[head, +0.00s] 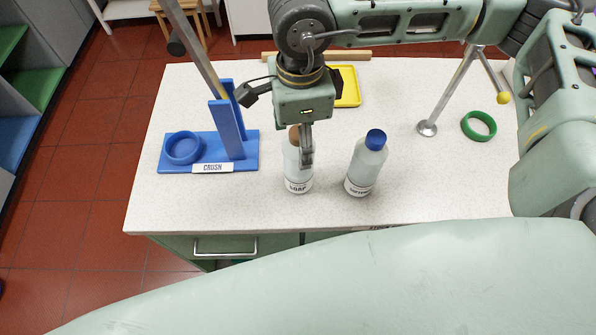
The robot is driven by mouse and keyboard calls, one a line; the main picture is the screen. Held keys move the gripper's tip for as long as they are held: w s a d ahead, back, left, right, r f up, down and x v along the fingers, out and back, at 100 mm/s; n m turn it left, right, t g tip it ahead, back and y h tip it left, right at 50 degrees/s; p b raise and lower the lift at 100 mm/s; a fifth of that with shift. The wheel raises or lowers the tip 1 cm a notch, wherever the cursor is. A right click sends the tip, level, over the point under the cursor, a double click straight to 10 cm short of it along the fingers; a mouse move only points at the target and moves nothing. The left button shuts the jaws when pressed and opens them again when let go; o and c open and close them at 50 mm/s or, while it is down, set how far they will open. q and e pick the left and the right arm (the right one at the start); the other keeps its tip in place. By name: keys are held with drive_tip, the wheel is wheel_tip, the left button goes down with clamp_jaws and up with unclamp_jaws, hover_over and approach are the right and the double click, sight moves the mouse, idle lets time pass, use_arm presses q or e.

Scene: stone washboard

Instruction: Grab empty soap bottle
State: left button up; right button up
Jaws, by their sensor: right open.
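The soap bottle (298,180) is a pale, clear bottle with a "SOAP" label and a brownish top. It stands upright on the white speckled counter (250,210), near the middle. My right gripper (306,158) points down at it from above and is open. Its fingers overlap the bottle's upper part in the picture and hide some of it. I cannot tell whether they touch it. The bottle looks empty, but its inside is partly hidden. My left gripper is not in view.
A second clear bottle with a blue cap (367,163) stands close on the right. A blue crusher stand (240,165) labelled "CRUSH" is on the left. A yellow tray (348,88) lies behind. A green ring (478,126) and a metal stand (427,128) are farther right.

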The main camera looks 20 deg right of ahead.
wheel_tip(320, 180, down, 4)
drive_tip(key=p, duration=0.2)
drive_tip(key=shift+f+p, duration=0.2)
drive_tip(key=shift+p, duration=0.1)
drive_tip(key=shift+w+f, duration=0.1)
drive_tip(key=shift+f, duration=0.25)
drive_tip(key=shift+c, duration=0.3)
drive_tip(key=c, duration=1)
